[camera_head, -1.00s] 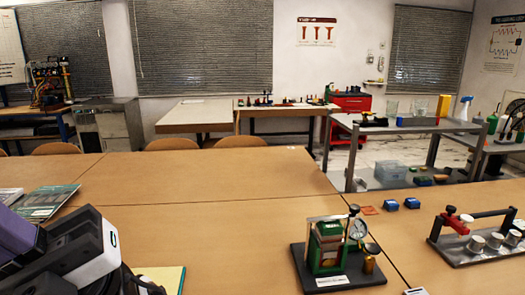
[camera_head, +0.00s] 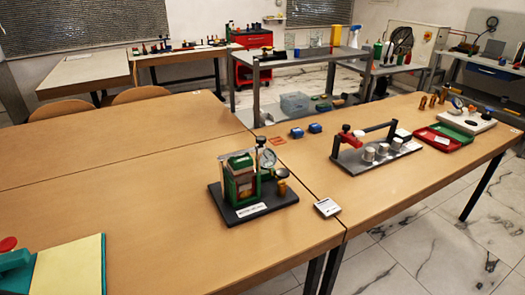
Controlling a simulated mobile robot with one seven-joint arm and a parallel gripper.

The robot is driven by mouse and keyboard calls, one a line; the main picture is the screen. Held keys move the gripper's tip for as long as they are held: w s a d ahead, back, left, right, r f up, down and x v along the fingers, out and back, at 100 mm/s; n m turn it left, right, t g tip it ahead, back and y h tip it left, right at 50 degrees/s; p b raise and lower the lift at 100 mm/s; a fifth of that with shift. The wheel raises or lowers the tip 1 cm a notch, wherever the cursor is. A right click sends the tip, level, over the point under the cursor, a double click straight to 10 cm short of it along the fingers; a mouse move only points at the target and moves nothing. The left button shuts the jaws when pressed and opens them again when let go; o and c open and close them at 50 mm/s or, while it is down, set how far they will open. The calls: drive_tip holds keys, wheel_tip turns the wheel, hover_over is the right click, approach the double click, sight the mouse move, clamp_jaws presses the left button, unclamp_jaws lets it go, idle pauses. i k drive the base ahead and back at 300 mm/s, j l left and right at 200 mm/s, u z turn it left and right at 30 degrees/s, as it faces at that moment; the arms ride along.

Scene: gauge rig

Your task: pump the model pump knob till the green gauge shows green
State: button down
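A small rig stands on the wooden table near the middle of the view. It has a black base (camera_head: 262,207), a green-framed body (camera_head: 240,184) and a white label at the front. A round white-faced gauge (camera_head: 268,160) sits at its upper right; its needle and any green zone are too small to read. A dark knob (camera_head: 261,141) stands at the top beside the gauge, and a brass part with a dark top (camera_head: 281,183) stands at the right. I cannot tell which of these is the pump knob. My gripper is not in view.
A rig with a red lever (camera_head: 348,140) and silver cylinders stands to the right. Beyond it are red and green trays (camera_head: 443,141) and a white-based device with another gauge (camera_head: 457,103). Blue blocks (camera_head: 314,128) lie behind.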

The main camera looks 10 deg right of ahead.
sight(282, 173)
drive_tip(key=i+l+u, duration=0.4)
drive_tip(key=i+l, duration=0.2)
drive_tip(key=l, duration=0.15)
drive_tip(key=i+l+u, duration=0.2)
drive_tip(key=l, duration=0.2)
